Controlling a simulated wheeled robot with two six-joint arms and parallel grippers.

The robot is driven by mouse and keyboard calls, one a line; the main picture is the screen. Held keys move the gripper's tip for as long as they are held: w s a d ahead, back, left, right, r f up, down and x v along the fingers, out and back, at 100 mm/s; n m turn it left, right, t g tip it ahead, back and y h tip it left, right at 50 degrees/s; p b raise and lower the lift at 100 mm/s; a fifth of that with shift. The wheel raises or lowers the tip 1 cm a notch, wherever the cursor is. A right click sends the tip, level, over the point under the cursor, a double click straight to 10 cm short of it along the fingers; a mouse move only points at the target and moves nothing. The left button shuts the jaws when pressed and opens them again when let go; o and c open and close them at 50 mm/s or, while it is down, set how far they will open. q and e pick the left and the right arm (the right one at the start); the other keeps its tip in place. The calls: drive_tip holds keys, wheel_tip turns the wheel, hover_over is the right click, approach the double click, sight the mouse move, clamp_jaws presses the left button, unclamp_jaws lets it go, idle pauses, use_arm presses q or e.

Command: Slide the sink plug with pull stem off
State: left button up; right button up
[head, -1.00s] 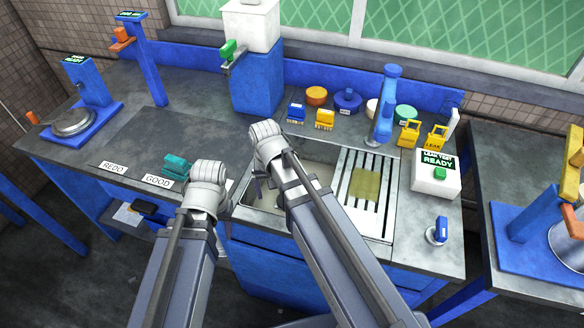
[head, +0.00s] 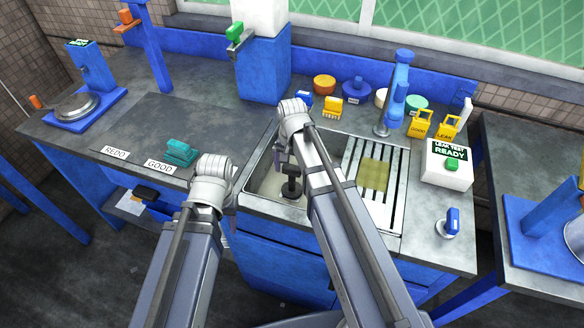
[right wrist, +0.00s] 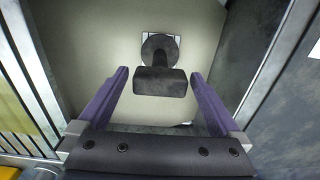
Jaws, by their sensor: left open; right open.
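The black sink plug with its pull stem (head: 291,186) stands in the sink basin (head: 262,180), left of my right forearm. In the right wrist view the plug's wide crosspiece handle (right wrist: 160,82) is nearest, with a round dark part (right wrist: 160,46) behind it over a pale square. My right gripper (head: 284,160) is over the basin, open. In the right wrist view its two purple fingers stand on either side of the handle, with gaps on both sides. My left gripper (head: 212,182) is at the bench's front edge, left of the sink; its fingers are mostly hidden.
A slatted drainboard (head: 396,185) with a yellowish pad (head: 374,174) lies right of the basin. A blue tap post (head: 393,98) stands behind it. A teal block (head: 180,152) sits by the GOOD label.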

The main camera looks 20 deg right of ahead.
sight(292, 176)
wheel_tip(292, 176, down, 4)
drive_tip(key=b, duration=0.3)
drive_tip(key=shift+c, duration=0.2)
drive_tip(key=c, duration=1.5)
drive_tip(key=shift+r, duration=0.1)
drive_tip(key=shift+c, duration=0.2)
